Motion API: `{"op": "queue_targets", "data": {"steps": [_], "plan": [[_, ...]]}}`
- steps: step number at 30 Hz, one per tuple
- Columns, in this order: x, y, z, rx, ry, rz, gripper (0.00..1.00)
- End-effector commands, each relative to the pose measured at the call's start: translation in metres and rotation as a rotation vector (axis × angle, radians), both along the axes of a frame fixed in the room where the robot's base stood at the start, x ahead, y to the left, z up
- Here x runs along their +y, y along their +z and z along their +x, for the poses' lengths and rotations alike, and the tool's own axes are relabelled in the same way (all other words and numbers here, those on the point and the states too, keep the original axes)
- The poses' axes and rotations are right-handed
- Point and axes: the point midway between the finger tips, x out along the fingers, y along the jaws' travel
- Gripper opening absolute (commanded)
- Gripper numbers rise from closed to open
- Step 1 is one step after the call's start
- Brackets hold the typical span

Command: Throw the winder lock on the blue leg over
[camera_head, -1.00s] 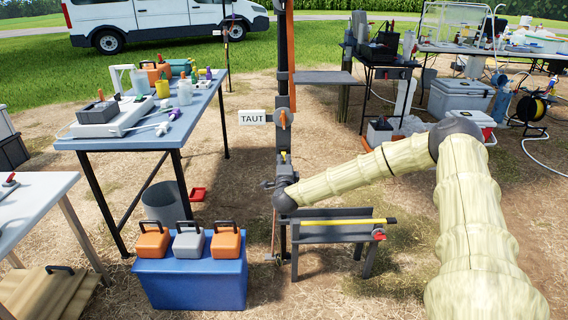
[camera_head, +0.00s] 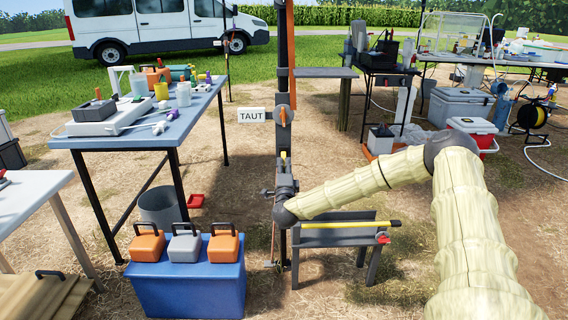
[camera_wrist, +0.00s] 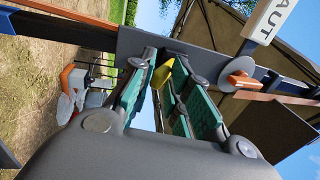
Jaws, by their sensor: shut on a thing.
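A dark upright leg (camera_head: 283,75) with an orange strip stands in the middle of the head view. A white TAUT sign (camera_head: 252,115) and an orange knob (camera_head: 283,116) sit on it at mid-height. My gripper (camera_head: 284,178) is at the leg below the sign, its fingers pointing upward. In the wrist view, the green-padded fingers (camera_wrist: 163,88) are shut on a small yellow lever (camera_wrist: 166,72), which I take for the winder lock. Its pivot is hidden by the fingers and a dark plate. The TAUT sign (camera_wrist: 267,22) and orange knob (camera_wrist: 240,80) also show there.
A low grey stand (camera_head: 338,232) with a yellow bar is right of the leg. A blue box (camera_head: 190,285) carrying small cases is in front on the left. The blue-topped table (camera_head: 120,140) stands behind it at left. Bare ground lies between.

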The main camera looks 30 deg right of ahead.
Motion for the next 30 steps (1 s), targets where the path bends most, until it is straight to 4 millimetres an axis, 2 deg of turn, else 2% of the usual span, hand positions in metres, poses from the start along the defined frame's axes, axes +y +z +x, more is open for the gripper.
{"op": "queue_targets", "data": {"steps": [15, 30], "plan": [[-0.005, -0.018, 0.007, -0.064, 0.000, -0.041, 0.06], [-0.012, -0.025, 0.018, -0.158, -0.001, -0.098, 0.08]]}}
